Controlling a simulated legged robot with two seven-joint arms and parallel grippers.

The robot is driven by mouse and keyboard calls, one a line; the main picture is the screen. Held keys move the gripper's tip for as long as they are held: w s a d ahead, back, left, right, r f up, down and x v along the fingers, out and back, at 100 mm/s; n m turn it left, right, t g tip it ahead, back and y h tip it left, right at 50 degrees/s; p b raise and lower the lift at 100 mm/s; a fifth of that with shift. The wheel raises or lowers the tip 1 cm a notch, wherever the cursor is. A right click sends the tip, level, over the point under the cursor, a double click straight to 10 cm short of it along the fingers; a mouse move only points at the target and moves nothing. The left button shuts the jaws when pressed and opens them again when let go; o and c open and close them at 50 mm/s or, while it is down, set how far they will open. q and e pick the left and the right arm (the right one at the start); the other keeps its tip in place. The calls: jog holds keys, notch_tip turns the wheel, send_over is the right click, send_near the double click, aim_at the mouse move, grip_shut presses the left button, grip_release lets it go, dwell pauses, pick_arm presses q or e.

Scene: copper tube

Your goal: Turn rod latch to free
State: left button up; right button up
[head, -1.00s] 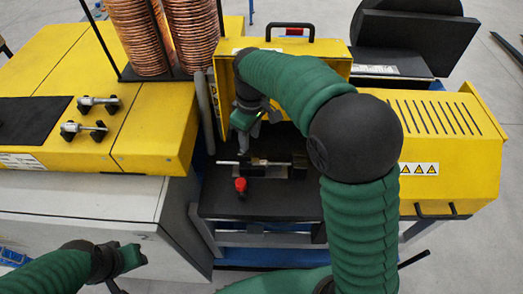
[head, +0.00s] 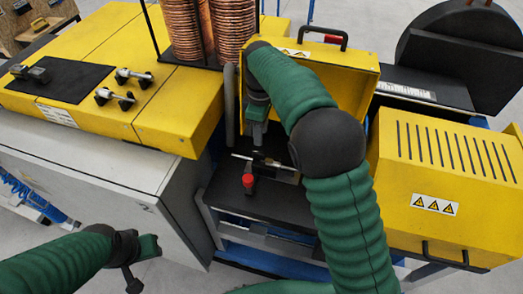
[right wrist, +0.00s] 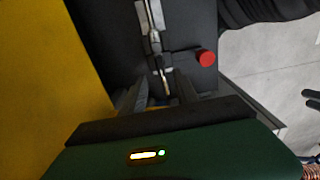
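The rod latch (head: 242,156) is a thin silver rod on a dark mount on the black worktop, under the raised yellow cover. It also shows in the right wrist view (right wrist: 154,30), running from the top down toward the fingers. My right gripper (head: 258,136) hangs just above the latch, pointing down. In the right wrist view its two fingers (right wrist: 162,90) stand apart, with the near end of the rod between them. I cannot tell whether they touch it. My left gripper (head: 149,247) is at the lower left, away from the latch; its fingers are too unclear to judge.
A red knob (head: 248,181) stands beside the latch and also shows in the right wrist view (right wrist: 206,58). The yellow cover (head: 352,90) stands open behind my right arm. Copper coils (head: 198,30) rise at the back. A yellow vented housing (head: 445,190) is at the right.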

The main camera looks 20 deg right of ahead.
aim_at(261, 153)
notch_tip(261, 153, down, 9)
jog(key=shift+w+d+r, duration=0.1)
jog(key=shift+r, duration=0.1)
jog(key=shift+d+f, duration=0.1)
jog(key=shift+f, duration=0.15)
jog(key=shift+c, duration=0.5)
jog(key=shift+a, duration=0.2)
grip_shut()
